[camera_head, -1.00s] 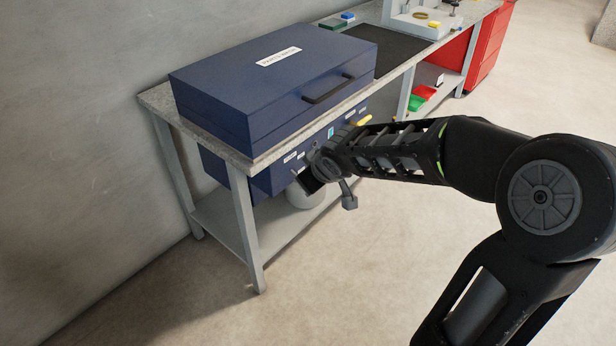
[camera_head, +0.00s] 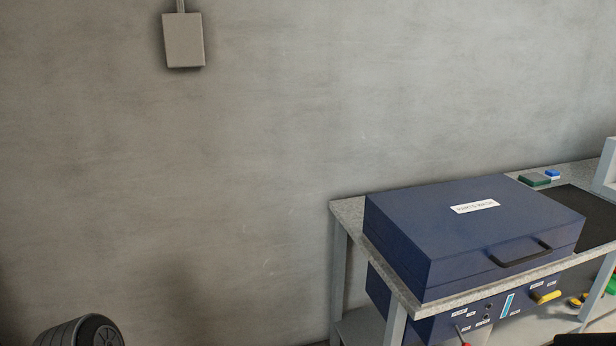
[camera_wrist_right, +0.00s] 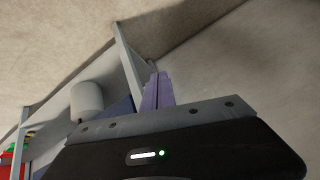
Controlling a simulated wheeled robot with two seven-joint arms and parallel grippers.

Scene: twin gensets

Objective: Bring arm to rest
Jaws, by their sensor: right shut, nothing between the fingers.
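My right gripper (camera_wrist_right: 157,92) shows in the right wrist view, its narrow fingers together and empty above the wide dark palm. It does not show in the head view, where only a thin black sliver stands at the bottom right edge. My left gripper is not in view. In the wrist view, a grey bench leg (camera_wrist_right: 128,58) and a white cylinder (camera_wrist_right: 87,101) lie beyond the fingers. I cannot tell how far off they are.
The workbench (camera_head: 349,212) stands at the right with a closed blue parts washer (camera_head: 420,232) on it. A grey wall box (camera_head: 184,41) hangs at upper left. The wall left of the bench is bare.

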